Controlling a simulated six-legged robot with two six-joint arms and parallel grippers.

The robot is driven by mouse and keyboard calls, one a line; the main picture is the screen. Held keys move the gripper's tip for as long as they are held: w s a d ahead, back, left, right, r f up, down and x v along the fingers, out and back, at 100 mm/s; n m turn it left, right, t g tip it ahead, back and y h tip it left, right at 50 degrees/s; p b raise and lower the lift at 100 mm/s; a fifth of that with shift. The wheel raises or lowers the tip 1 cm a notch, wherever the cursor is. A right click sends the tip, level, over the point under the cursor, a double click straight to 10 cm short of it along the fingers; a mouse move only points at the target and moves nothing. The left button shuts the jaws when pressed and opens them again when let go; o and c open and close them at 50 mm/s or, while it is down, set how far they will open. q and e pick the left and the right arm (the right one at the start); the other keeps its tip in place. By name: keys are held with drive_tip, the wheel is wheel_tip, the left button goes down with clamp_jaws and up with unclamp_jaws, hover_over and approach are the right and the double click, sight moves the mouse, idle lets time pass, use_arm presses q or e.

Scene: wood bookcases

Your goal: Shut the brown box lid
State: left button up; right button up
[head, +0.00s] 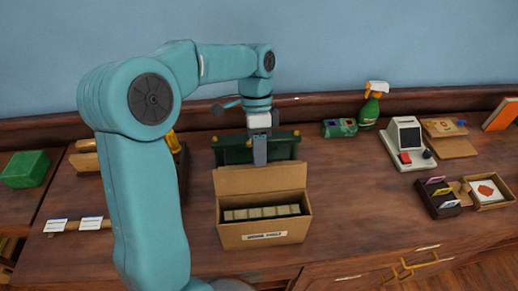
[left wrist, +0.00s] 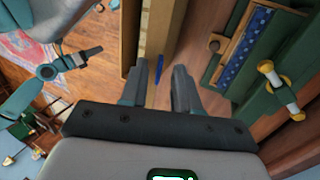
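The brown cardboard box (head: 236,238) stands on the wooden counter in the head view, with a white label on its front and a row of pale cards inside. Its lid (head: 262,180) is open and stands up along the back edge. My left gripper (head: 260,162) points down just behind the lid's top edge. In the left wrist view its two fingers (left wrist: 169,88) are apart with no object held; the cardboard (left wrist: 131,35) shows beyond them. A second gripper (left wrist: 78,62), apparently my right, shows small at the left; its opening is unclear.
A green tray-like object (head: 235,152) with yellow knobs lies behind the lid. A cash register (head: 407,145), spray bottle (head: 370,108) and small dark organizer (head: 437,205) stand to the right. A green box (head: 25,168) is far left. Counter right of the box is clear.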

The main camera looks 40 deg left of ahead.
use_arm(q)
drive_tip(key=shift+d, duration=0.15)
drive_tip(key=shift+c, duration=0.3)
clamp_jaws()
idle(1.0)
